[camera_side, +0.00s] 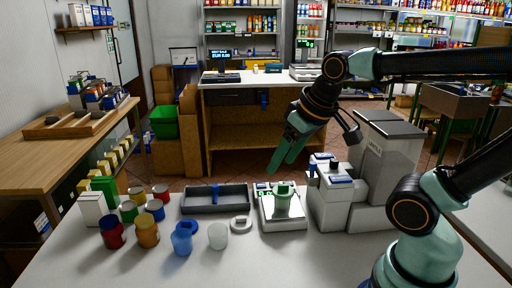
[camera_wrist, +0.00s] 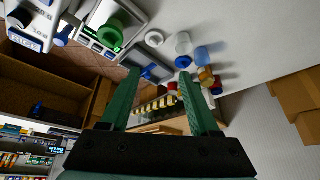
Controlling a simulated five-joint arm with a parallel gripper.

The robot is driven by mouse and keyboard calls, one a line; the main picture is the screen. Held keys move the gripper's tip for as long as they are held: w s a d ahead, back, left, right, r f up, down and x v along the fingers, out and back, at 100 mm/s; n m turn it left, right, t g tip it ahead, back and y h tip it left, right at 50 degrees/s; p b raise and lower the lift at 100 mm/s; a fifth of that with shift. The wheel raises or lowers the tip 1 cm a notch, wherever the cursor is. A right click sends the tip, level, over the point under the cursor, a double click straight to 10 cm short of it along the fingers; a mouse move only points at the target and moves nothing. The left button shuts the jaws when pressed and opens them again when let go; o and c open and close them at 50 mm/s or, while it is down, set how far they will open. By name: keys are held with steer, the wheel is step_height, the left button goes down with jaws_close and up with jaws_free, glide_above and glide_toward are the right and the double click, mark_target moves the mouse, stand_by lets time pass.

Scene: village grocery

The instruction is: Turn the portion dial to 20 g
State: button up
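A white dispensing machine (camera_side: 330,200) stands right of the centre of the counter, with a dark knob (camera_side: 334,164) on top and blue-faced parts around it. The machine also shows at the upper left of the wrist view (camera_wrist: 35,28). The knob could be the portion dial, but its markings and setting are too small to read. My gripper (camera_side: 280,168) is open and empty, above and behind the scale, left of the machine's top and apart from it. In the wrist view its two green fingers (camera_wrist: 160,73) are spread with nothing between them.
A scale (camera_side: 283,223) bearing a green cup (camera_side: 283,195) stands left of the machine. A grey tray (camera_side: 215,209), a white ring (camera_side: 241,225), a white cup (camera_side: 218,236), a blue cup (camera_side: 181,241) and several cans lie further left. A tall grey unit (camera_side: 385,165) stands behind the machine.

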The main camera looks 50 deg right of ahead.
steer(key=w+d+r+m+g, duration=0.1)
steer(key=d+r+m+g, duration=0.2)
steer(key=d+m, duration=0.5)
steer(key=m+g, duration=0.2)
steer(key=m, duration=0.4)
glide_above(335, 160)
step_height(335, 160, down, 11)
steer(key=shift+f, duration=0.15)
jaws_close()
